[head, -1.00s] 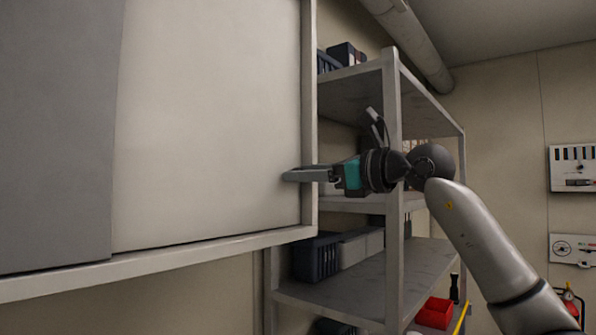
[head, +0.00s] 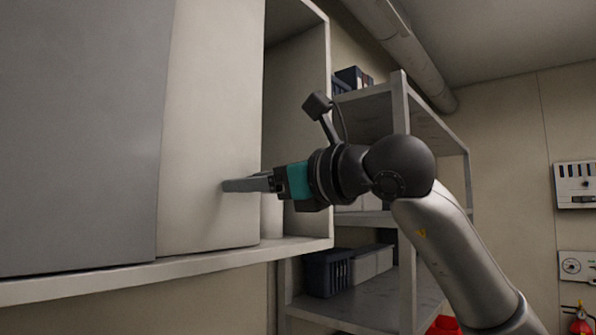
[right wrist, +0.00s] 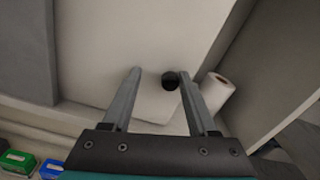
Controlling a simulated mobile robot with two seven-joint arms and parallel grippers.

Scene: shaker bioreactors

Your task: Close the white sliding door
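The white sliding door (head: 208,120) of the wall cabinet stands partly open in the head view, its right edge short of the cabinet's right side. A black round knob (right wrist: 170,81) on the door shows in the right wrist view. My right gripper (head: 228,186) is at the door's lower right part. In the right wrist view its fingers (right wrist: 160,73) are apart, with the knob between them, close to the right finger. The gripper hides the knob in the head view. My left gripper is not in view.
A grey panel (head: 80,130) covers the cabinet's left part. A white roll (right wrist: 217,91) stands in the open right part. A grey shelf rack (head: 402,110) with dark bins (head: 326,272) stands to the right. Green and blue boxes (right wrist: 17,161) lie below at left.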

